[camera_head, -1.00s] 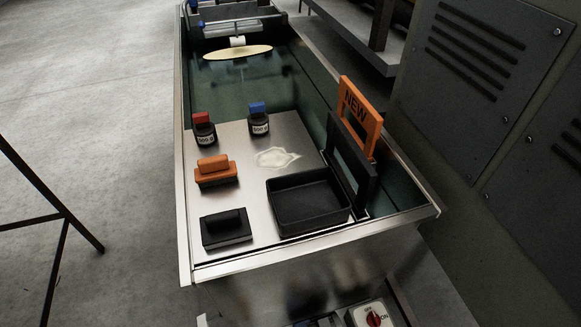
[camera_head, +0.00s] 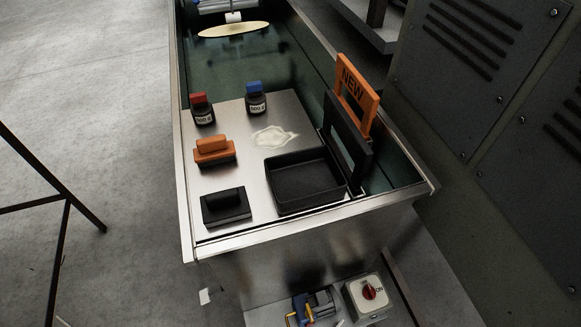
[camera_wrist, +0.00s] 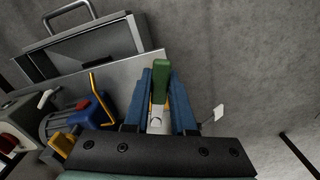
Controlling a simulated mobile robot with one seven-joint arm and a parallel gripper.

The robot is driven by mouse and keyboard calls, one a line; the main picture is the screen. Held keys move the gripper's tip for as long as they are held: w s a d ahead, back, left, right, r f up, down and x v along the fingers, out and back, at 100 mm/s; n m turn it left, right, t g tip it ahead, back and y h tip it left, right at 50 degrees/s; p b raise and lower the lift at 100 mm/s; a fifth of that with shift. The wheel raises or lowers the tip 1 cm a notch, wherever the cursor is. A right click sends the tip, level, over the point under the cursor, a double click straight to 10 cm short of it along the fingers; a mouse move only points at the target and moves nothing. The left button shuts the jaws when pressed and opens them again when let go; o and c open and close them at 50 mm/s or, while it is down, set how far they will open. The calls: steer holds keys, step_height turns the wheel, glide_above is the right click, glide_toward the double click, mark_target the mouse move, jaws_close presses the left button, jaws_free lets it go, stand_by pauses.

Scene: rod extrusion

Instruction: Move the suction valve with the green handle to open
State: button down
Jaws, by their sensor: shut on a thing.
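The green handle (camera_wrist: 161,80) of the suction valve stands in the middle of the wrist view, with a yellow and pale metal part just below it. My gripper (camera_wrist: 160,72) has blue fingers on either side of the handle and is shut on it. The valve body is mostly hidden behind my gripper's dark palm. My gripper does not show clearly in the head view.
A blue pump (camera_wrist: 68,124) with yellow parts sits left of my gripper, and also shows low in the head view (camera_head: 312,308). A red rotary switch (camera_head: 369,291) is beside it. The steel tank (camera_head: 300,245) stands above. Concrete floor lies to the right in the wrist view.

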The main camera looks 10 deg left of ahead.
steer(key=shift+d, duration=0.15)
steer(key=shift+w+d+n+p, duration=0.15)
steer(key=shift+d+n+p, duration=0.2)
steer(key=shift+n, duration=0.65)
steer(key=shift+w+d+n, duration=0.1)
steer(key=shift+d+n, duration=0.15)
steer(key=shift+n, duration=0.15)
steer(key=c, duration=0.7)
jaws_free()
steer(key=shift+o, duration=0.2)
step_height(320, 180, up, 13)
steer(key=p, duration=0.7)
steer(key=shift+f, duration=0.1)
